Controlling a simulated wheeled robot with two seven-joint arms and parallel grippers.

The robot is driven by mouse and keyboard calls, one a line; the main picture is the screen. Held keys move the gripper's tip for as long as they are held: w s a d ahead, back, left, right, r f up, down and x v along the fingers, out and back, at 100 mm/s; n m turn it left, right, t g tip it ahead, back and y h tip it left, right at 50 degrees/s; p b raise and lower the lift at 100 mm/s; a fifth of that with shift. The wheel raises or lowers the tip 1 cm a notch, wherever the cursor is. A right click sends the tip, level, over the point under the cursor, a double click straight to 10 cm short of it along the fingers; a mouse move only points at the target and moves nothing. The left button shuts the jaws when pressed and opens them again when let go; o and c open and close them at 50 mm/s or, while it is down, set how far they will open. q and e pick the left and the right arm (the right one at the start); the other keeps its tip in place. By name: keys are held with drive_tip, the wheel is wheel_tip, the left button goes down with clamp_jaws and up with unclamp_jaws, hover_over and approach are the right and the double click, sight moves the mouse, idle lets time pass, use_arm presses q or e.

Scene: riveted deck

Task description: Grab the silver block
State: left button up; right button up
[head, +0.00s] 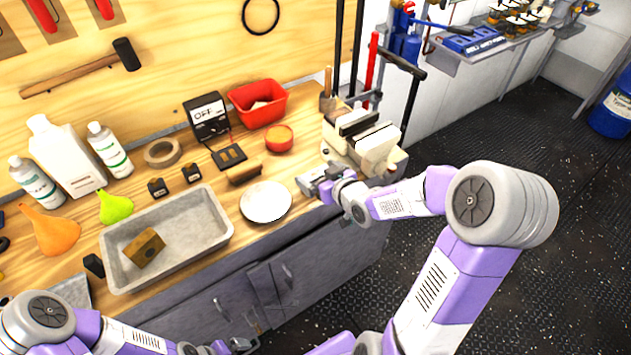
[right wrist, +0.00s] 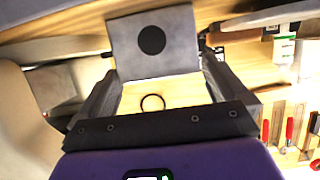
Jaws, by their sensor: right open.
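A grey, silver-looking block (right wrist: 152,42) with a round black spot on its face shows in the right wrist view. It lies ahead, between the tips of my open right gripper (right wrist: 155,85), with a finger on each side. I cannot tell whether the fingers touch it. In the head view my right gripper (head: 312,184) is at the bench's right end, beside the cream vise and right of the white plate. The block is hard to pick out there among the grey fingers. My left gripper (head: 242,344) is low at the bottom edge, and its jaws are unclear.
The vise (head: 375,145) stands close beside the right gripper. A white plate (head: 266,202), red bowl (head: 279,138), red bin (head: 257,102) and wooden brush (head: 244,173) are nearby. A grey tray (head: 205,247) holds a brown block (head: 145,247). Bottles and funnels stand at left.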

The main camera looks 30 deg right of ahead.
sight(316, 172)
drive_tip(key=x, duration=0.3)
drive_tip(key=shift+f+b, duration=0.15)
drive_tip(key=shift+b, duration=0.2)
drive_tip(key=shift+c, duration=0.5)
drive_tip(key=c, duration=0.9)
drive_tip(key=shift+c, duration=0.5)
drive_tip(key=shift+w, duration=0.1)
